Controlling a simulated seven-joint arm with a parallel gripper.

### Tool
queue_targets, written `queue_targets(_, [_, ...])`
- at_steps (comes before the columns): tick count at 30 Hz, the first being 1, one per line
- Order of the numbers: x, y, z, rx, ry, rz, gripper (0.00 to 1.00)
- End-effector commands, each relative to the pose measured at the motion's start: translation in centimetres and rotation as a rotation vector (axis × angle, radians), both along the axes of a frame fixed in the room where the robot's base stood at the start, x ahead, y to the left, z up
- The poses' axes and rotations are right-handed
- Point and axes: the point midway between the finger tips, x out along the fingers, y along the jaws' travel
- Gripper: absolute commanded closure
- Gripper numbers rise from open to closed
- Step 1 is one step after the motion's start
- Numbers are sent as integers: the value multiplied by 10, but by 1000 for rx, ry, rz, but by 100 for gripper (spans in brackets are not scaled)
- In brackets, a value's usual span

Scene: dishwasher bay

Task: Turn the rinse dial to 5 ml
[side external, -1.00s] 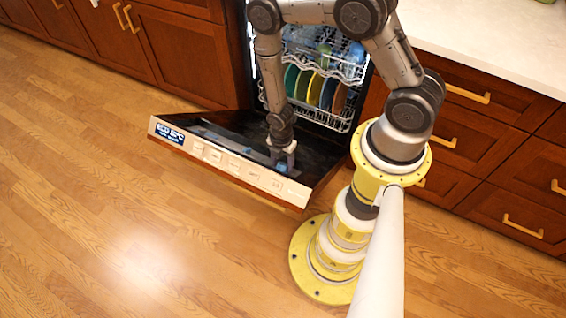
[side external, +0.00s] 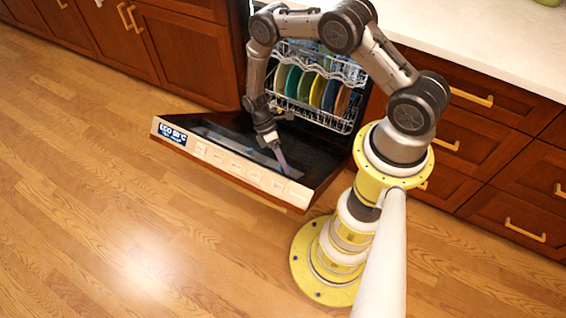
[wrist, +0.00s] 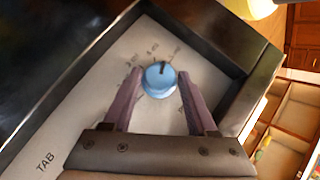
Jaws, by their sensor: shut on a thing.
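The rinse dial (wrist: 159,82) is a round blue knob on a pale grey dispenser plate (wrist: 80,128) on the inside of the open dishwasher door. Its dark pointer mark points up and slightly right in the wrist view, between what looks like the 5 ml label and a label to its right. Small ml labels are printed around it, partly blurred. My gripper (wrist: 160,73) has its two purple-grey fingers on either side of the dial, shut on it. In the side view my gripper (side external: 282,161) slants down to the door, and the dial is not clearly seen.
The dishwasher door (side external: 236,175) is folded down, with a display (side external: 173,135) and buttons along its edge. The dark raised door rim runs close to the dial. A rack with coloured plates (side external: 316,90) stands behind. Wooden drawers (side external: 475,130) flank the bay.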

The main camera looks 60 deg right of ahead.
Motion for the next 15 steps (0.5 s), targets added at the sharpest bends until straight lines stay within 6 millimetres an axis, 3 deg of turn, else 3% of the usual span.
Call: queue_targets(15, [2, -2, -3, -1, 163, -186, 98])
